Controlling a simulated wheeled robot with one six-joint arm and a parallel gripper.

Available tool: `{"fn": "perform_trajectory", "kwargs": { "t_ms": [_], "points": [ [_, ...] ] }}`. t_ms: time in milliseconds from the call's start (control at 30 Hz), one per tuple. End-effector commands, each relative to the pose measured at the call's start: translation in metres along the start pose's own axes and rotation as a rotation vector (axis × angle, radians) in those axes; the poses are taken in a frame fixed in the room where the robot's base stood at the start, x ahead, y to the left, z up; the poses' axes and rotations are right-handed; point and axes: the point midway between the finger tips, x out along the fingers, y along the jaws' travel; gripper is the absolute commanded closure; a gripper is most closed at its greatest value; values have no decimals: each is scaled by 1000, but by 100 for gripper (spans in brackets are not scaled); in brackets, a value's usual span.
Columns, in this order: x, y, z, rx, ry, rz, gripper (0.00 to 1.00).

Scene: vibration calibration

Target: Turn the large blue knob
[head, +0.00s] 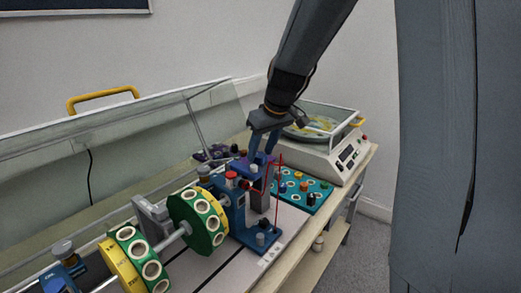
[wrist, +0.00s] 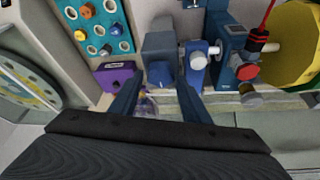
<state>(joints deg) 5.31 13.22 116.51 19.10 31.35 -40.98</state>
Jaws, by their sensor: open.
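My gripper (head: 262,154) is open above the bench apparatus in the head view, its fingers pointing down near a blue upright stand (head: 234,208). In the wrist view the two fingers of my gripper (wrist: 158,84) are apart, with a grey-blue block (wrist: 160,62) showing between and beyond them. A blue bracket with a white round knob (wrist: 198,61) is just right of the block. A small blue knob (wrist: 87,12) sits on the teal panel (wrist: 126,22). I cannot tell which part is the large blue knob. Contact with the fingers is not visible.
Green and yellow discs (head: 198,222) on a shaft stand at the left of the fingers. A thin red rod (head: 278,190) rises close by on the right. A white machine (head: 335,150) is at the back right. A tilted clear cover (head: 120,130) stands behind.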

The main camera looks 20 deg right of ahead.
Motion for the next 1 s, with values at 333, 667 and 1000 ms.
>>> {"fn": "perform_trajectory", "kwargs": {
  "t_ms": [333, 667, 1000],
  "points": [
    [7, 0, 0, -1, 0, 1, 57],
    [7, 0, 0, 1, 0, 1, 88],
    [4, -2, 0, 83, -1, 35, 88]
  ]
}}
